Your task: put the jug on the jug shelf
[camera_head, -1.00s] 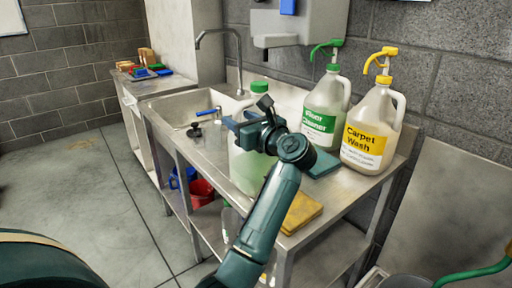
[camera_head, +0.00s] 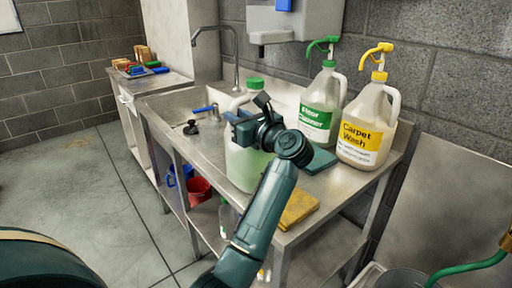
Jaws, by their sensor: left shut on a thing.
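A translucent jug (camera_head: 243,168) with a green cap and pale green liquid is upright at the front edge of the steel sink counter (camera_head: 335,188). My left gripper (camera_head: 238,122) is shut on the jug near its top, and the gripper and wrist hide part of it. I cannot tell whether its base touches the counter. A lower shelf (camera_head: 205,222) under the counter shows in part; no shelf is marked as the jug shelf. My right gripper is not in view.
A Floor Cleaner jug (camera_head: 317,110) and a Carpet Wash jug (camera_head: 366,130), both with pumps, stand at the counter's back right. A yellow sponge (camera_head: 298,208) and teal cloth (camera_head: 321,161) lie nearby. A red bucket (camera_head: 199,190) is below.

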